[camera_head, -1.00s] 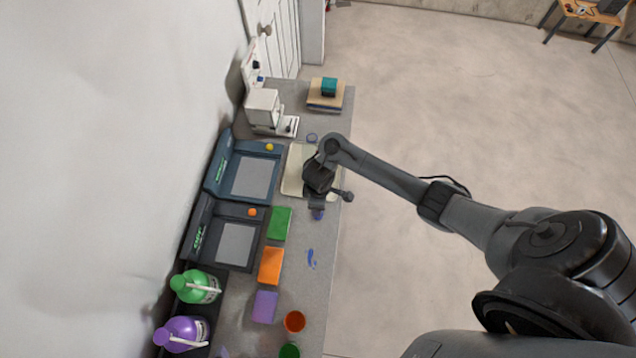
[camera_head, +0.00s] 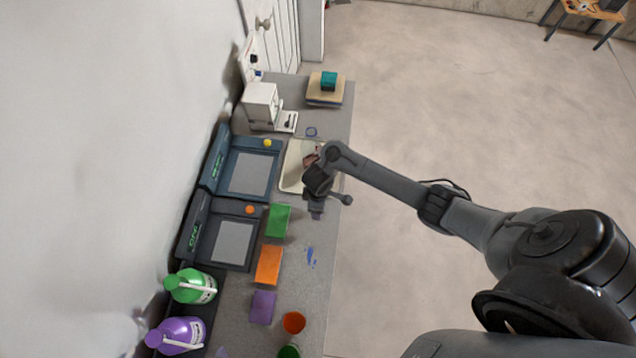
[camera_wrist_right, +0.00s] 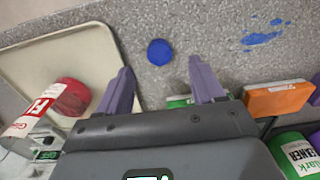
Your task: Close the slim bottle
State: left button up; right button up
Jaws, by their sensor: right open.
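My right gripper (camera_wrist_right: 160,68) is open and empty over the counter, pointing down; it also shows in the head view (camera_head: 317,212). A round blue cap-like thing (camera_wrist_right: 159,52) is on the grey counter, between and just beyond the two fingertips, apart from both. I cannot tell whether it is a loose cap or the top of something taller. In the right wrist view, a red-and-white bottle or can (camera_wrist_right: 35,118) with a round red end lies over the cream tray (camera_wrist_right: 58,52). I cannot clearly identify the slim bottle. My left gripper is not in view.
Green (camera_head: 278,220), orange (camera_head: 268,264) and purple (camera_head: 263,307) sponges line the counter. Green (camera_head: 190,286) and purple (camera_head: 178,335) cleaner bottles stand by the wall.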

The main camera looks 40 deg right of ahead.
jog(key=shift+f+b, duration=0.95)
jog(key=shift+f, duration=1.6)
jog(key=c, duration=1.1)
jog(key=shift+r, duration=0.15)
notch_tip(320, 180, up, 4)
jog(key=shift+w+f+p, duration=0.1)
jog(key=shift+p, duration=0.85)
jog(key=s+d+r+p, duration=0.1)
jog(key=s+d+r, duration=0.1)
jog(key=s, duration=0.1)
jog(key=s+d+r+p, duration=0.1)
jog(key=s+r, duration=0.1)
jog(key=s, duration=0.2)
jog(key=s+d+r+p, duration=0.1)
jog(key=s+d+r, duration=0.1)
jog(key=s+r, duration=0.1)
jog(key=shift+s+d, duration=0.2)
jog(key=shift+d, duration=0.1)
